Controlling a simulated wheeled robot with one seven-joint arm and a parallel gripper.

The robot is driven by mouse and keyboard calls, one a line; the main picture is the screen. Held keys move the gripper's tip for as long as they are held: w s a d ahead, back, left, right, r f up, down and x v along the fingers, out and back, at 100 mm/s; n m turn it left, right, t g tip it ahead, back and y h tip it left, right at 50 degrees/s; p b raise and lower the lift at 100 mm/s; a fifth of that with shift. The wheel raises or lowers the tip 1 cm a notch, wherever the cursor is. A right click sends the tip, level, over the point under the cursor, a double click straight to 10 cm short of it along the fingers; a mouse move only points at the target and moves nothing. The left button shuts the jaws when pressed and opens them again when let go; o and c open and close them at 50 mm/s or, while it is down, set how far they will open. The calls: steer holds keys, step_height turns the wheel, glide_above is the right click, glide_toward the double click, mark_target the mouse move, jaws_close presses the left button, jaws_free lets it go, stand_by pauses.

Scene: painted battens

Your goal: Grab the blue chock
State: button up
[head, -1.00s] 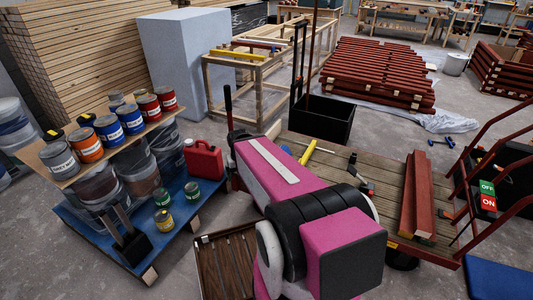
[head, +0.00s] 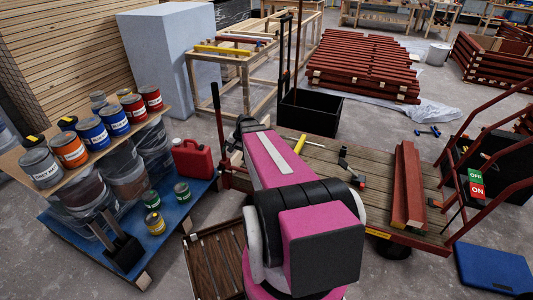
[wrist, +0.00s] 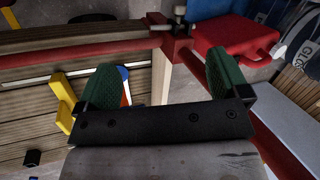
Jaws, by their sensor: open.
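My gripper (wrist: 160,77) is open and empty in the wrist view, its two green-padded fingers spread apart. A small blue patch (wrist: 123,73) shows just beside the left finger, next to white and orange-red parts; the finger hides some of it. I cannot tell whether it is the blue chock. A red frame bar and a pale wooden post show between and beyond the fingers. In the head view my pink arm covers part of the cart deck, and no blue chock is clearly visible there.
The plank-decked cart (head: 340,205) carries red battens (head: 408,185), a yellow-handled tool (head: 300,146) and a black tool (head: 347,165). A red canister (head: 193,158) stands on the blue pallet left, near paint cans. A black bin (head: 310,112) stands behind. Blue-handled tools (head: 428,132) lie on the floor.

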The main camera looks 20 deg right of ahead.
steer(key=w+d+f+m+t+y, duration=0.25)
steer(key=w+d+m, duration=0.25)
steer(key=w+d, duration=0.55)
steer(key=w+d+f+m+t+y, duration=0.1)
steer(key=w+d+f+m, duration=0.1)
steer(key=d+f+m, duration=0.3)
steer(key=w+d+f+m+t+y, duration=0.1)
steer(key=d+f+m, duration=0.4)
steer(key=d, duration=0.8)
steer(key=w+d+f+m+t+y, duration=0.1)
steer(key=w+d+f+m+t, duration=0.2)
steer(key=d, duration=0.6)
steer(key=shift+w+f+m+t, duration=0.15)
steer(key=shift+w+f+m, duration=0.3)
steer(key=shift+f+m, duration=0.25)
steer(key=shift+w+f+m+t, duration=0.1)
steer(key=shift+w+f+m, duration=0.3)
steer(key=shift+f+m, duration=0.3)
steer(key=x, duration=1)
steer(key=shift+w+f, duration=0.25)
steer(key=shift+w, duration=0.05)
steer(key=c, duration=1.3)
steer(key=shift+r, duration=0.15)
